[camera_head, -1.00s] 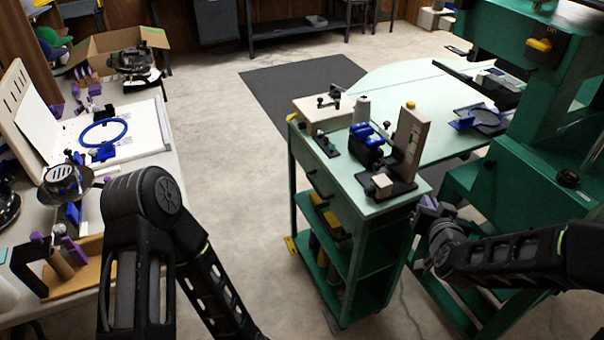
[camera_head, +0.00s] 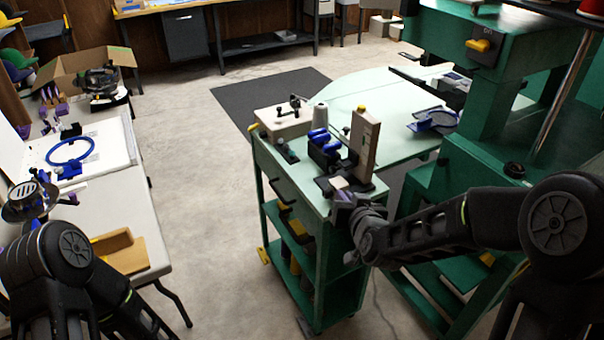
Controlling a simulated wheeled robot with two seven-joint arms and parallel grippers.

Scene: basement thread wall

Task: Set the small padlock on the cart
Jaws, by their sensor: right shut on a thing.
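The cart is green with a pale green top (camera_head: 299,182) and stands in the middle of the view. My right gripper (camera_head: 343,203) is at the cart's near right corner, next to the top's edge. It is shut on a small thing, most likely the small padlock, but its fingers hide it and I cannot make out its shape. I cannot tell whether it touches the cart. No padlock shows clearly elsewhere.
On the cart stand a pale box (camera_head: 281,123), a thread cone (camera_head: 320,117), a blue and black device (camera_head: 323,151) and a tall beige block (camera_head: 363,146). The top's near left part is clear. A green machine (camera_head: 470,110) stands right, a white table (camera_head: 143,190) left.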

